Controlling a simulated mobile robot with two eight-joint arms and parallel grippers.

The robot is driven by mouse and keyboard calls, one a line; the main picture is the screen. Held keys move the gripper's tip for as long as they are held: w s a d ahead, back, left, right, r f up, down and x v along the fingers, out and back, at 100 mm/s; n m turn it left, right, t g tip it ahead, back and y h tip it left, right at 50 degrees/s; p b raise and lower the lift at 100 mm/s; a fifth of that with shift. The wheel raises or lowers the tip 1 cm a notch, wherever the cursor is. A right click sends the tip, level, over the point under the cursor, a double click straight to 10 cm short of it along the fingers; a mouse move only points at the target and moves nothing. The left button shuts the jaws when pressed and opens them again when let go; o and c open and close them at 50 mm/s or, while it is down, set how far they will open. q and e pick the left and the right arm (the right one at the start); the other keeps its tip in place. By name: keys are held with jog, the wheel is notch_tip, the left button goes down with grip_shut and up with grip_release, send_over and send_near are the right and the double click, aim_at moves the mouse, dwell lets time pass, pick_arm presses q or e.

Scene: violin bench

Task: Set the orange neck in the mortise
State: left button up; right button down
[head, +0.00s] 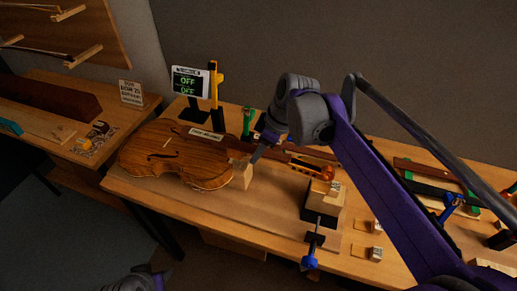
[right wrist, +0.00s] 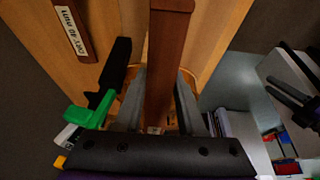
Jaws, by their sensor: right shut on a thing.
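The violin body (head: 178,155) lies face up on the bench, with a pale block (head: 242,175) at its right end. My right gripper (head: 257,153) is just above that end, near the block. In the right wrist view its fingers (right wrist: 160,105) close on both sides of a long reddish-brown bar (right wrist: 168,60), apparently the neck. An orange piece (head: 306,167) with dark parts shows right of the gripper; I cannot tell whether it belongs to the held neck. The mortise is not clear to see. Part of my left arm (head: 138,281) shows at the bottom; its jaws are unclear.
A display reading OFF (head: 190,82) and a yellow-black post (head: 214,85) stand behind the violin. A green clamp (head: 247,122) is at the back edge. A dark block with a blue-handled clamp (head: 310,262) and small pale blocks (head: 376,254) are at right.

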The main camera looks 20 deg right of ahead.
jog(key=shift+f+b, duration=0.4)
jog(key=shift+f, duration=0.55)
dwell(0.4)
jog(key=shift+f, duration=0.15)
dwell(0.4)
jog(key=shift+f+b, duration=0.55)
jog(key=shift+f, duration=0.6)
dwell(0.4)
jog(key=shift+c, duration=2.1)
grip_release()
